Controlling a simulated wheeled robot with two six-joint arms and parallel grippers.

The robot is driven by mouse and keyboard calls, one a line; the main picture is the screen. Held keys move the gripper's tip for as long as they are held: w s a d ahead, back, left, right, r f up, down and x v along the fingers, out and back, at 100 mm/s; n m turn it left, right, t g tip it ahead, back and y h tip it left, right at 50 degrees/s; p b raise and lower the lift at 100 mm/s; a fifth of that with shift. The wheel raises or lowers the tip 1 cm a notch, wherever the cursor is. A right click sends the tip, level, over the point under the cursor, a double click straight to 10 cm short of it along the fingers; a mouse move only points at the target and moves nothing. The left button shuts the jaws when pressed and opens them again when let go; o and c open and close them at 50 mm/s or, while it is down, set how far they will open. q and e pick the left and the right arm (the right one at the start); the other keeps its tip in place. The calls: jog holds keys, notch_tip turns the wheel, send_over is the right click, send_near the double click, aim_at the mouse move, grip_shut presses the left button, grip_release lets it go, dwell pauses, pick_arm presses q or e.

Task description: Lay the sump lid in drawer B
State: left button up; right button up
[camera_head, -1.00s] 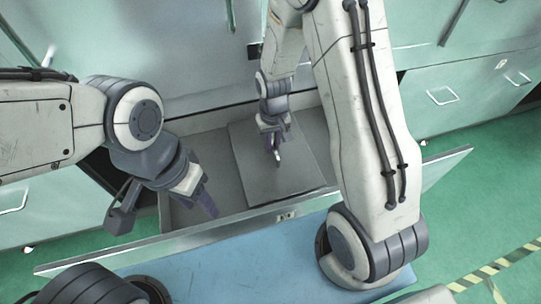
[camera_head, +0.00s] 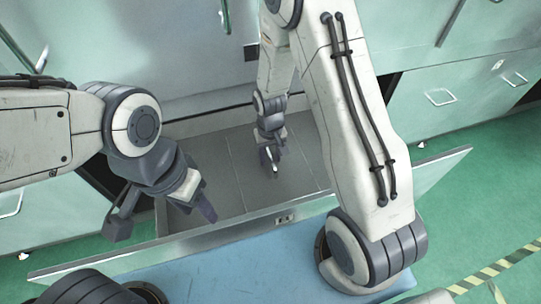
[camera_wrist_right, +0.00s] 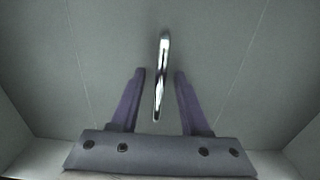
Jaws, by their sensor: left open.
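The sump lid (camera_head: 300,178) is a flat grey plate lying in the open grey drawer (camera_head: 181,241); its thin edges barely stand out from the drawer floor. In the right wrist view the lid (camera_wrist_right: 222,55) carries a shiny bar handle (camera_wrist_right: 162,70). My right gripper (camera_head: 271,168) is over the lid. Its purple fingers (camera_wrist_right: 159,85) stand apart on either side of the handle, with a gap on both sides. My left gripper (camera_head: 207,210) is open and empty above the drawer's left front part. The label on the drawer front is too small to read.
A blue surface (camera_head: 225,262) lies in front of the drawer. Green cabinets with handles (camera_head: 441,97) stand behind and to both sides. The green floor (camera_head: 480,205) is clear at the right, with a striped tape line.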

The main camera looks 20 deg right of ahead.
aim_at(270, 156)
notch_tip(270, 156, up, 12)
jog(key=p, duration=0.2)
jog(key=s+a+r+n, duration=0.3)
jog(key=s+a+r, duration=0.2)
jog(key=s, duration=0.5)
jog(key=s+a+r+n+y, duration=0.1)
jog(key=s+a+r+n, duration=0.3)
jog(key=s+r, duration=0.3)
jog(key=s+a, duration=0.1)
jog(key=s, duration=0.3)
jog(key=shift+r, duration=0.3)
jog(key=shift+a, duration=0.1)
notch_tip(270, 156, up, 13)
jog(key=p, duration=1.3)
jog(key=shift+r+p, duration=0.2)
jog(key=shift+p, duration=0.2)
